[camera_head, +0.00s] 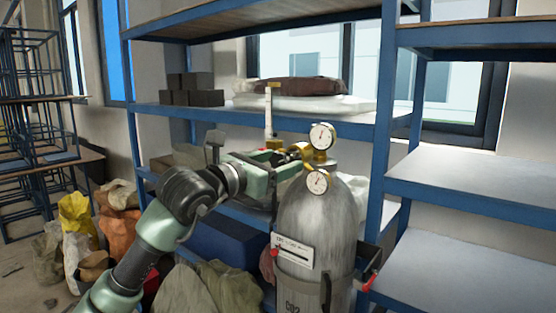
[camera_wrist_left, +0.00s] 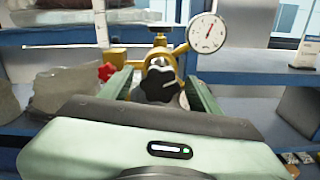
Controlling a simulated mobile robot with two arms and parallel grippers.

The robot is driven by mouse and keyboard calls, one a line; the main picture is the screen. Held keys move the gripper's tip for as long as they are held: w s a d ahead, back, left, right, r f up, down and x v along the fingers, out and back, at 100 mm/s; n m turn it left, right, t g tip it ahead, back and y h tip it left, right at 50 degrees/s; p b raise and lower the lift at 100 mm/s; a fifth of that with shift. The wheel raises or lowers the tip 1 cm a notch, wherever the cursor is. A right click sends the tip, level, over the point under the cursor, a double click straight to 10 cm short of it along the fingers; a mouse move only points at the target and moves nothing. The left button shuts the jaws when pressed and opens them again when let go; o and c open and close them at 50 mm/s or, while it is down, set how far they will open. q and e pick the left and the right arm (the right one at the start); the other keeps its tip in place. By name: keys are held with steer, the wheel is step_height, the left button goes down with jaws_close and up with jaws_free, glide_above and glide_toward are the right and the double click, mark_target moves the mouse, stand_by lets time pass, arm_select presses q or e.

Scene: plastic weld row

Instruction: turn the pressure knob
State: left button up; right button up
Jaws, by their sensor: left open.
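The black lobed pressure knob (camera_wrist_left: 158,86) sits on a brass regulator (camera_wrist_left: 160,52) in the left wrist view. My left gripper (camera_wrist_left: 160,84) is open, with one green finger on each side of the knob; I cannot tell whether they touch it. In the head view my left gripper (camera_head: 292,162) reaches in from the left to the regulator atop the grey CO2 cylinder (camera_head: 318,225), and hides the knob. Two round white gauges, an upper one (camera_head: 322,136) and a lower one (camera_head: 317,181), stand there. My right gripper is not in view.
A small red knob (camera_wrist_left: 106,72) is just left of the fingers. Blue shelving (camera_head: 382,120) stands behind and right of the cylinder. Dark blocks (camera_head: 192,97) lie on a shelf. Several sacks (camera_head: 118,235) crowd the floor at left. The right shelves (camera_head: 460,185) are bare.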

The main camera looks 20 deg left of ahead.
arm_select(q)
steer(key=c, duration=1.4)
steer(key=shift+o, duration=0.2)
steer(key=m+b, duration=0.1)
steer(key=b, duration=0.1)
steer(key=m+b, duration=0.2)
steer(key=b, duration=0.1)
steer(key=shift+f, duration=0.25)
steer(key=shift+r+m+b, duration=0.25)
steer(key=shift+m+b, duration=0.35)
steer(key=shift+m, duration=0.4)
steer(key=o, duration=1.4)
steer(key=shift+c, duration=0.2)
